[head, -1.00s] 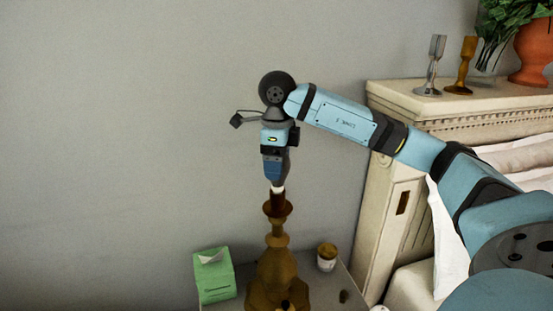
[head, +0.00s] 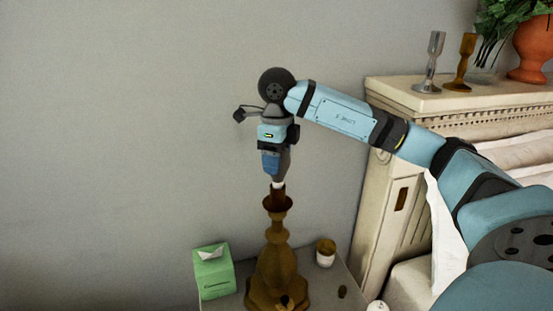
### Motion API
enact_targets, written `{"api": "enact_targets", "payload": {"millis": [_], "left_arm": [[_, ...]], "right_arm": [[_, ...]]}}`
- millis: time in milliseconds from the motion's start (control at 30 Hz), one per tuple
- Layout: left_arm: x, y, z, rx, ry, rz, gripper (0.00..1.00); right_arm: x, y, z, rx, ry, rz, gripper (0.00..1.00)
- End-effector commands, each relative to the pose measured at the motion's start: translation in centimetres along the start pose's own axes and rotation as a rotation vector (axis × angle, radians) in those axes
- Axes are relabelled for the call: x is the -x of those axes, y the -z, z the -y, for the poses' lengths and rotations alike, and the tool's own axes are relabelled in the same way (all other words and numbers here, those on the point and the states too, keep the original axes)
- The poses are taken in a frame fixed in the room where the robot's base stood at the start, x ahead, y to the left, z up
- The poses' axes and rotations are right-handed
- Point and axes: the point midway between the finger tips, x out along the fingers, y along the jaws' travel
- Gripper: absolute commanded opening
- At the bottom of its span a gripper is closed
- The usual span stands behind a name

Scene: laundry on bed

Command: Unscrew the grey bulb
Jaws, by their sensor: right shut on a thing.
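My right gripper (head: 276,179) points straight down above a tall brown lamp base (head: 276,262). It is shut on the bulb (head: 278,186), of which only a small pale part shows between the fingers and the lamp's dark socket (head: 275,199). The grey colour of the bulb cannot be made out. The bulb's lower end is at the socket; whether it is still threaded in cannot be told. My left gripper is not in view.
The lamp stands on a grey nightstand (head: 330,290) with a green tissue box (head: 213,275) and a small jar (head: 326,253). To the right is a cream headboard (head: 400,155) bearing candlesticks (head: 432,62) and a terracotta pot (head: 535,50). The wall side is clear.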

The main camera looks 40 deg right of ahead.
Motion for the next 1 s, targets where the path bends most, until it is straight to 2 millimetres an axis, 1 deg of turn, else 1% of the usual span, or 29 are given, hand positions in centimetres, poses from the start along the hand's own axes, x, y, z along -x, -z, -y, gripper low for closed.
{"api": "enact_targets", "payload": {"millis": [133,467,633,733,1000], "left_arm": [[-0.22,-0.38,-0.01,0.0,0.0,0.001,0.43],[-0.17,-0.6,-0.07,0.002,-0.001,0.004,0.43],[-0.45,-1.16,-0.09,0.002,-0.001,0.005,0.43],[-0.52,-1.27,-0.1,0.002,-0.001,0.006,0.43],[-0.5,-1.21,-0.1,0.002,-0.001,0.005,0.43]], "right_arm": [[-0.11,0.05,0.12,0.125,0.003,-0.003,0.37],[-0.09,0.05,0.12,0.162,0.002,-0.003,0.37],[-0.14,0.04,0.06,0.349,0.002,-0.002,0.37],[-0.08,0.04,0.04,0.425,0.002,-0.002,0.37],[-0.02,0.05,0.03,0.444,0.001,-0.003,0.37]]}}
